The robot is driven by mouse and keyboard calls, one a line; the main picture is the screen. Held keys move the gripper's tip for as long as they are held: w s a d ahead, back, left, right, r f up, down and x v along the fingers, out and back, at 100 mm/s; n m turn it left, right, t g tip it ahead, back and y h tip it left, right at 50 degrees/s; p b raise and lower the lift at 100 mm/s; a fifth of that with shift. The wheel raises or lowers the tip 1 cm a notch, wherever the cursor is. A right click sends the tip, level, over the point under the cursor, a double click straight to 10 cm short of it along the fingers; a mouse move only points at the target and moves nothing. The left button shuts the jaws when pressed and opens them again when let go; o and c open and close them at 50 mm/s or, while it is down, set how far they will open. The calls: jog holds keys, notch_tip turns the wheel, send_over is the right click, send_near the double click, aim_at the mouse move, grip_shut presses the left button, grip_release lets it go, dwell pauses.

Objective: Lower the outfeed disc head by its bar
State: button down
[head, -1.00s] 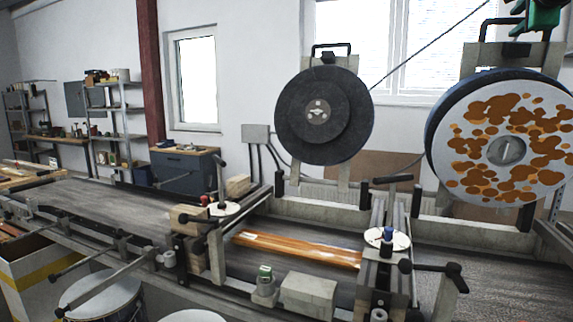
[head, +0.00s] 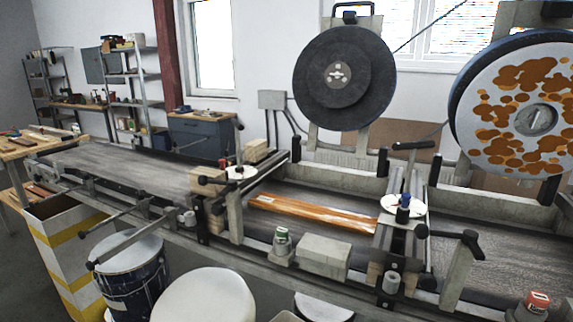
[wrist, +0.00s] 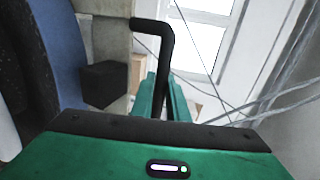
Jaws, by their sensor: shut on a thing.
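The disc head on the right carries a large pale disc (head: 502,112) with orange-brown blotches and a blue rim. It hangs upright above the conveyor belt (head: 480,258). In the wrist view, the blue rim (wrist: 55,45) fills the left side. The black bent bar (wrist: 165,48) rises beside it and runs down between my green fingers. My gripper (wrist: 165,95) is shut on this bar. My gripper and the bar's top are outside the head view. A second head with a dark grey disc (head: 338,76) and its own black bar (head: 352,8) stands to the left.
An orange-brown board (head: 312,211) lies on the belt between the clamps. A black-handled post (head: 458,262) stands at the front right. Blue-sided drums (head: 130,270) stand below the conveyor's front edge. Thin cables (wrist: 215,65) hang right of my fingers.

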jog(key=s+a+f, duration=0.3)
jog(key=s, duration=0.3)
jog(key=shift+s, duration=0.3)
jog(key=shift+a, duration=0.1)
jog(key=s+a+f, duration=0.3)
jog(key=s+f, duration=0.1)
jog(key=s, duration=0.2)
dwell(0.5)
